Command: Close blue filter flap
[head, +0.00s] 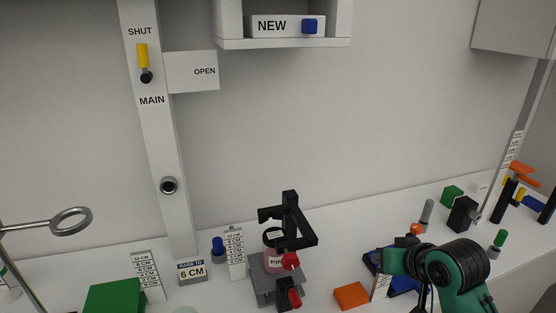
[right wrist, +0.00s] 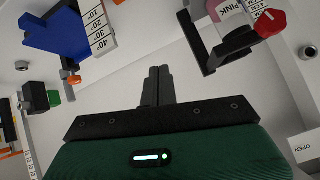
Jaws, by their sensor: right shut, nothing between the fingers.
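The blue filter flap (right wrist: 58,36) shows at the upper left of the right wrist view, beside a white plate of degree marks (right wrist: 97,32). Its exact tilt is hard to tell. In the head view the blue panel (head: 404,284) is partly hidden behind my right arm. My right gripper (right wrist: 158,72) is shut and empty, its dark fingers together. They are apart from the flap, to its right in the wrist view. In the head view the right gripper (head: 388,260) is above the bench by the flap, its fingertips unclear. My left gripper is out of view.
A pink-labelled jar (head: 272,262) stands in a grey holder under a black bracket (head: 296,220), left of my right gripper. An orange block (head: 351,295) lies between. A green block (head: 452,195) and black post (head: 463,214) stand behind right. A metal ring (head: 70,221) is far left.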

